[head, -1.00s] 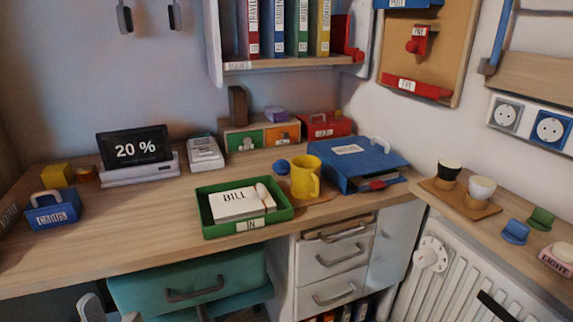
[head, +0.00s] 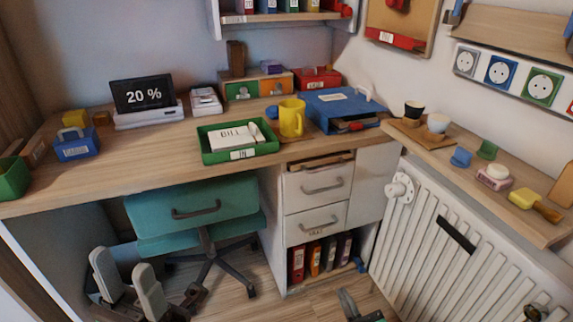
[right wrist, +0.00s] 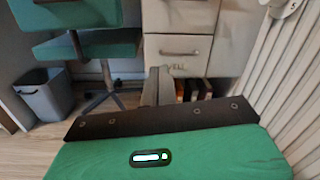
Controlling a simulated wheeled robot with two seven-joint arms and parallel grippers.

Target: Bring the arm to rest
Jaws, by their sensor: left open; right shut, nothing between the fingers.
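My left gripper (head: 128,278) is at the lower left of the head view, in front of the teal chair. Its two grey fingers stand apart with nothing between them. My right gripper (head: 350,300) shows at the bottom edge of the head view, low in front of the desk drawers. In the right wrist view its fingers (right wrist: 155,85) are shut together and empty, pointing toward the drawers. Neither gripper touches any object that I can see.
The teal chair (head: 195,212) stands under the desk (head: 120,170). A drawer unit (head: 318,205) with binders below is right of it. A white radiator (head: 450,245) stands at right under a shelf. A grey bin (right wrist: 50,100) is on the floor.

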